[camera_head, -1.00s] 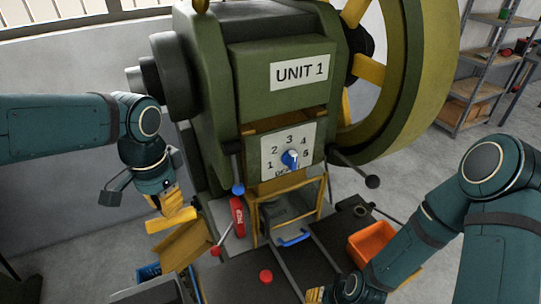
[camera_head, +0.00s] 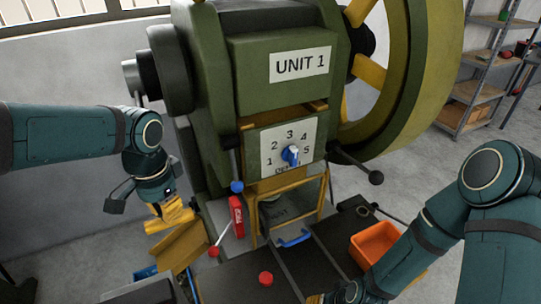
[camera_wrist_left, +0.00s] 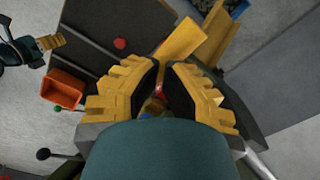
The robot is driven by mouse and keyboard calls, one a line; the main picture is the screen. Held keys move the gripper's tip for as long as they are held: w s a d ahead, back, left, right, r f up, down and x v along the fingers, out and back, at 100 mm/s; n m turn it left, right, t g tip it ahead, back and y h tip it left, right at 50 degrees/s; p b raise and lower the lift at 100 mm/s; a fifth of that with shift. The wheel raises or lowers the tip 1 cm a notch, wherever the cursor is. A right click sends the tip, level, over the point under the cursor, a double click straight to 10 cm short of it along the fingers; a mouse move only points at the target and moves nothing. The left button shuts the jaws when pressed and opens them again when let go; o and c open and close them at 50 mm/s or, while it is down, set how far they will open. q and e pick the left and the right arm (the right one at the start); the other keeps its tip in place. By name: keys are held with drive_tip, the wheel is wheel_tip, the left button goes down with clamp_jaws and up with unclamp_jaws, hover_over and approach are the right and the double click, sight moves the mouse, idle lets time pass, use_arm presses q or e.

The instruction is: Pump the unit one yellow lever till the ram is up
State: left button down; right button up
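The green press marked UNIT 1 (camera_head: 300,65) stands in the middle of the head view. My left gripper (camera_head: 168,222) is beside its lower left, above a yellow chute (camera_head: 180,246). In the left wrist view its fingers (camera_wrist_left: 161,72) are apart, with a gap between the pads. Small red and blue parts show through this gap, and I cannot tell what they belong to. I cannot clearly make out a yellow lever or the ram's height behind the yellow guard frame (camera_head: 322,195). My right gripper (camera_head: 316,298) is mostly cut off at the bottom edge.
A blue-knobbed lever (camera_head: 237,187), a red block (camera_head: 237,215) and a red-knobbed rod (camera_head: 214,252) are close to the left gripper. A black-knobbed lever (camera_head: 376,177) sticks out right. An orange bin (camera_head: 374,243) is near my right arm. A red button (camera_head: 266,278) is on the dark table.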

use_arm(q)
drive_tip(key=shift+w+a+f+b, duration=0.15)
drive_tip(key=shift+f+b, duration=0.05)
drive_tip(key=shift+f, duration=0.35)
drive_tip(key=shift+w+a+f+b, duration=0.1)
drive_tip(key=shift+w+f+b, duration=0.1)
drive_tip(key=shift+f, duration=0.3)
use_arm(e)
drive_tip(key=shift+f, duration=0.6)
use_arm(q)
drive_tip(key=shift+f, duration=0.1)
use_arm(e)
wheel_tip(320, 180, down, 2)
drive_tip(key=shift+f+b, duration=0.1)
drive_tip(key=shift+b, duration=0.95)
use_arm(q)
drive_tip(key=shift+w+a+f, duration=0.25)
drive_tip(key=shift+w+f, duration=0.15)
drive_tip(key=shift+f, duration=0.35)
drive_tip(key=shift+w+a+f, duration=0.3)
drive_tip(key=shift+w+f, duration=0.15)
drive_tip(key=shift+f, duration=0.35)
drive_tip(key=shift+w+a+f, duration=0.25)
drive_tip(key=shift+w+f, duration=0.15)
drive_tip(key=shift+f, duration=0.35)
use_arm(e)
drive_tip(key=shift+f, duration=0.2)
